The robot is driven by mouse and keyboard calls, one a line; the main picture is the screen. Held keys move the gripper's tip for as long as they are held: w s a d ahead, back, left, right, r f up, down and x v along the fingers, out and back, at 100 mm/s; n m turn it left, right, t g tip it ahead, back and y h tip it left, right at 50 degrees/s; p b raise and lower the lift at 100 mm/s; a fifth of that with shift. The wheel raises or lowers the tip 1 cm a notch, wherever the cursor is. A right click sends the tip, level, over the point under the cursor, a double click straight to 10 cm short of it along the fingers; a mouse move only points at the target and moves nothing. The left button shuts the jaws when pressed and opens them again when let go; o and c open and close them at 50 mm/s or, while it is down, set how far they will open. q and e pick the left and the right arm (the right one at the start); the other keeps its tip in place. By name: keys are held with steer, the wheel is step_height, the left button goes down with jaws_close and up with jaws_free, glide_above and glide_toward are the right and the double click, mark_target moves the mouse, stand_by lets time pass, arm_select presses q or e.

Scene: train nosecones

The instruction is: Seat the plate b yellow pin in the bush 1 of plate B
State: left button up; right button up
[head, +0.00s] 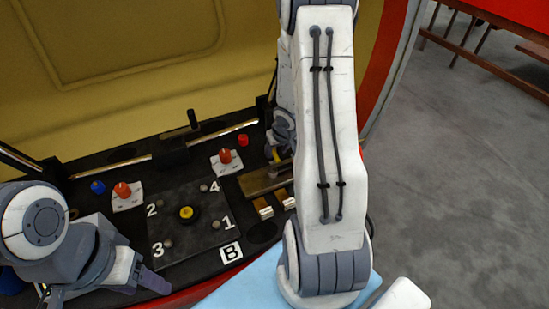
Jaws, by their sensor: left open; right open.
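Bush 1 (216,224) shows as a small grey round spot and looks empty. A yellow round knob or pin (187,213) stands in the middle of the plate. Another small yellow piece (275,155) shows beside my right gripper (281,148); I cannot tell which is the plate b yellow pin. My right gripper is open and largely hidden by my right arm. My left gripper (103,289) is open and empty at the lower left, in front of plate B.
Red pins stand on white pads at the left (122,190) and back (225,156). A blue piece (97,187) and a red piece (243,140) stand nearby. A brass-coloured block (262,181) lies right of the plate. A yellow wall (130,70) closes the back.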

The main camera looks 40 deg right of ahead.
steer(key=shift+w+f, duration=0.2)
steer(key=shift+f, duration=0.45)
steer(key=shift+r, duration=0.1)
jaws_close()
steer(key=shift+r, duration=0.1)
